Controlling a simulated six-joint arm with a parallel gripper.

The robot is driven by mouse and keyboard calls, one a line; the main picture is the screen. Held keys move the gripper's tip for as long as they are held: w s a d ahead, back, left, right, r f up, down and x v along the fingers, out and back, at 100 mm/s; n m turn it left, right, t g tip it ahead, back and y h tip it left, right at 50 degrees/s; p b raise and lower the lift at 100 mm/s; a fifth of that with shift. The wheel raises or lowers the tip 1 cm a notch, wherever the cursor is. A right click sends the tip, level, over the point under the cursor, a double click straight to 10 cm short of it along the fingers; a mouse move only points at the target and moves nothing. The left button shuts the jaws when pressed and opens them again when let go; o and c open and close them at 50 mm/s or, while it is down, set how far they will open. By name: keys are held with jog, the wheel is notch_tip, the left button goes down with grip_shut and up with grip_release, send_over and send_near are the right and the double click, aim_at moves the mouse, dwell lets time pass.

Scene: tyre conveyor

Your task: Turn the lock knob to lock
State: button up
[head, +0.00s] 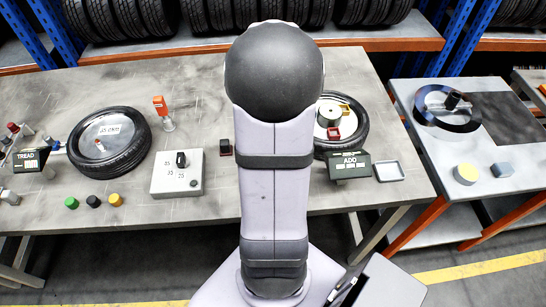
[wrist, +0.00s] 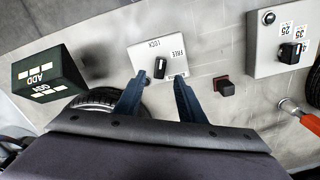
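The lock knob (wrist: 160,67) is a small black knob on a white plate (wrist: 142,52) marked LOCK and FREE, which read upside down in the wrist view. I cannot tell for sure which mark the knob points at. My gripper (wrist: 160,82) is open, with its two dark blue fingers apart and the knob showing between and just beyond their tips. Nothing is held. Whether a finger touches the knob is not clear. In the head view my arm hides the plate, the knob and the gripper.
A dark red-and-black block (wrist: 225,87) and a grey box with a 35/25 selector (head: 178,176) are nearby. An ADD sign (head: 350,166) stands by a tyre (head: 361,125) on the right. Another tyre (head: 133,157) lies left, and an orange-topped tool (head: 162,106) stands behind the box.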

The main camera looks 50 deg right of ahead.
jog(key=shift+f+p, duration=0.6)
jog(key=shift+f, duration=2.65)
jog(key=shift+c, duration=0.6)
grip_shut()
